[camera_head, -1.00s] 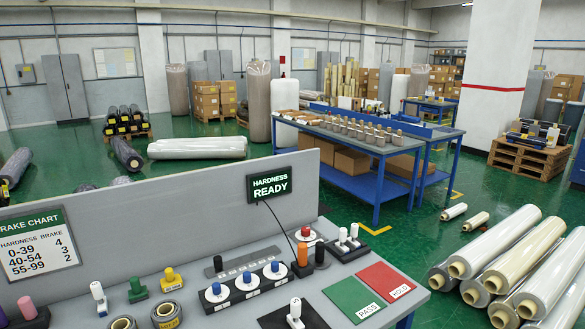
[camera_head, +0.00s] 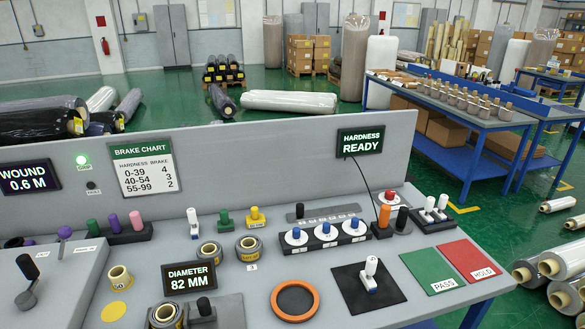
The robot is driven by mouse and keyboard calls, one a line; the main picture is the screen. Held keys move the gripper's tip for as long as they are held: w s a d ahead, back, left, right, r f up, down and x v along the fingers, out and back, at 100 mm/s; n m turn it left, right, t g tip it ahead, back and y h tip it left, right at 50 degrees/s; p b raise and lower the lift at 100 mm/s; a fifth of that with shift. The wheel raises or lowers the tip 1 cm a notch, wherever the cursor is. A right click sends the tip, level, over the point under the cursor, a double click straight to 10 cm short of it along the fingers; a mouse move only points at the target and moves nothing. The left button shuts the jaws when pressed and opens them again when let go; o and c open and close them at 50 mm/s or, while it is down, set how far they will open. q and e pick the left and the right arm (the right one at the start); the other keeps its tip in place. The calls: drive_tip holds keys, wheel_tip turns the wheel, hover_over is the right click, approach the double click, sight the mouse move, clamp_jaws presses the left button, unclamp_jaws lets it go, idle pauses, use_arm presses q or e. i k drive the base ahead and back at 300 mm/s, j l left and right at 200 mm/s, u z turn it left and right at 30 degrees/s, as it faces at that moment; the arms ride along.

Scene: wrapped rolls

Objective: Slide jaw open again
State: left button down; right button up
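Neither of my grippers is in view. A diameter display (camera_head: 188,281) on the grey bench reads "DIAMETER 82 MM".
Two dark rolls (camera_head: 249,247) stand behind the display. An orange ring (camera_head: 295,299), a black mat (camera_head: 354,304) with a white-handled piece, a green PASS pad (camera_head: 429,273) and a red HOLD pad (camera_head: 468,262) lie to the right. A grey panel (camera_head: 250,160) backs the bench.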

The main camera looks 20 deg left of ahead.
sight(205, 313)
drive_tip(key=u, duration=1.3)
